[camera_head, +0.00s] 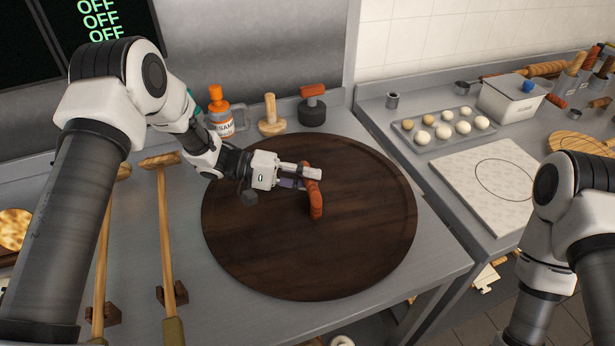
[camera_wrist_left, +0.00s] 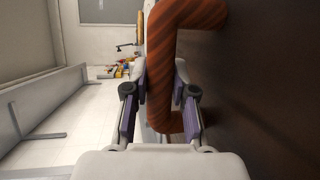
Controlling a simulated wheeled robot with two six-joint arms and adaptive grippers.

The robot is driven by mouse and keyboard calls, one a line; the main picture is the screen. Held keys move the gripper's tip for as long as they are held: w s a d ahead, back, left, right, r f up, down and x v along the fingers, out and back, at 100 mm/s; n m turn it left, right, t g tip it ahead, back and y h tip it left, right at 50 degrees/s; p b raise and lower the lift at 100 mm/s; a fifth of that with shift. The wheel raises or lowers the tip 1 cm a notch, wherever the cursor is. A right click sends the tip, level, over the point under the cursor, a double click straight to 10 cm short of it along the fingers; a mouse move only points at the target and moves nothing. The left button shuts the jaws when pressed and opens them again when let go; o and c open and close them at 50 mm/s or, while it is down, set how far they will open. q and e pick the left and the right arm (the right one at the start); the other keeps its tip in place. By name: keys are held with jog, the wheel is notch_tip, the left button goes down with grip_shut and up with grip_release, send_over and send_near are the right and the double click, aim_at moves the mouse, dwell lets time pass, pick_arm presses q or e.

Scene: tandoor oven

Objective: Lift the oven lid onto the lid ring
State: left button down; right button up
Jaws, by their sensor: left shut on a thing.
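The oven lid (camera_head: 270,240) is a large round dark-wood disc on the left steel counter. An orange-brown wooden handle (camera_head: 316,204) stands up at its middle. My left gripper (camera_head: 314,180) is shut on that handle, coming in from the left. In the left wrist view the handle (camera_wrist_left: 186,20) is a thick striped bar between the two fingers (camera_wrist_left: 163,95), with the dark lid face to its right. I cannot make out a lid ring. Whether the lid touches the counter is hard to tell. My right arm shows at the right edge, but its gripper is out of view.
Behind the lid stand an orange-capped bottle (camera_head: 222,112), a wooden press (camera_head: 271,115) and a black weight with an orange handle (camera_head: 312,106). Long wooden-handled tools (camera_head: 165,235) lie left. The right counter holds a dough tray (camera_head: 440,127) and a white board (camera_head: 455,170).

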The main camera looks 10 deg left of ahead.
pick_arm(q)
jog(key=shift+f, duration=0.35)
jog(key=c, duration=0.9)
grip_release()
jog(key=shift+o, duration=0.2)
jog(key=shift+s, duration=0.1)
jog(key=shift+a, duration=0.1)
jog(key=v, duration=1.2)
